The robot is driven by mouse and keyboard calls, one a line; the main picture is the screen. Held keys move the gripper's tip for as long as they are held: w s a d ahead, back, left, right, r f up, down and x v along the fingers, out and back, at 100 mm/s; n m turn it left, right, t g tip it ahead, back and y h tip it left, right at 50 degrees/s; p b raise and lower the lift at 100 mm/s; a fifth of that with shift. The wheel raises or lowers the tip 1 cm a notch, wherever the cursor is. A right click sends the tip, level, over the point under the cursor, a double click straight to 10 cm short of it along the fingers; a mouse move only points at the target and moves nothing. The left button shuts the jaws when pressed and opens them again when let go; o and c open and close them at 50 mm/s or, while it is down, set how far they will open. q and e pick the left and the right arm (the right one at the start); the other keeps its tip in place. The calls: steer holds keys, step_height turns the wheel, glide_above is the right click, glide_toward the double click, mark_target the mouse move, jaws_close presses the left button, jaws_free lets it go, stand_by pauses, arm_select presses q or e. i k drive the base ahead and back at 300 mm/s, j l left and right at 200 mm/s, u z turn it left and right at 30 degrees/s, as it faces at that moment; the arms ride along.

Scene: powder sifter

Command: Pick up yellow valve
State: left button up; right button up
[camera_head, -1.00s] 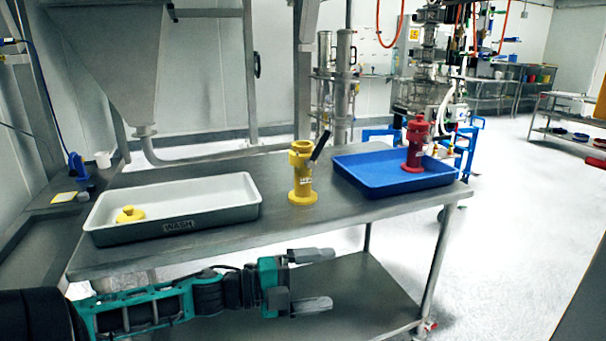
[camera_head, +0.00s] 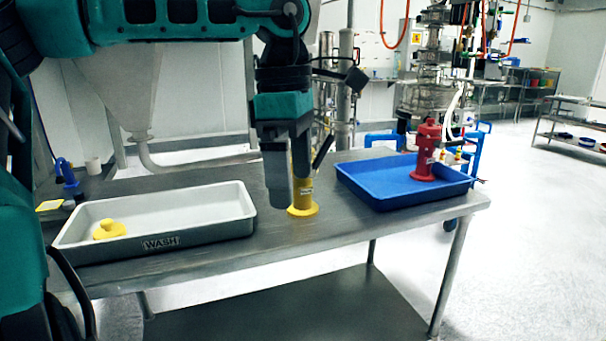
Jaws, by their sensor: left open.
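The yellow valve (camera_head: 304,208) stands upright on the metal table, between the grey WASH tray and the blue tray. Its round base and part of its body show; its upper part is mostly hidden behind my left gripper, and its black handle (camera_head: 323,151) sticks out to the right. My left gripper (camera_head: 288,190) is open and points down in front of the valve, its fingers overlapping the valve in the picture. I cannot tell whether they touch it or stand around it. My right gripper is not in view.
The WASH tray (camera_head: 240,227) at left holds a small yellow part (camera_head: 109,229). The blue tray (camera_head: 385,200) at right holds a red valve (camera_head: 426,152). Bare metal tabletop (camera_head: 270,248) lies in front of the yellow valve.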

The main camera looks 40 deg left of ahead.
mark_target(302, 206)
steer(key=i+j, duration=0.45)
steer(key=j, duration=0.15)
steer(key=i+j, duration=0.45)
steer(key=j, duration=0.15)
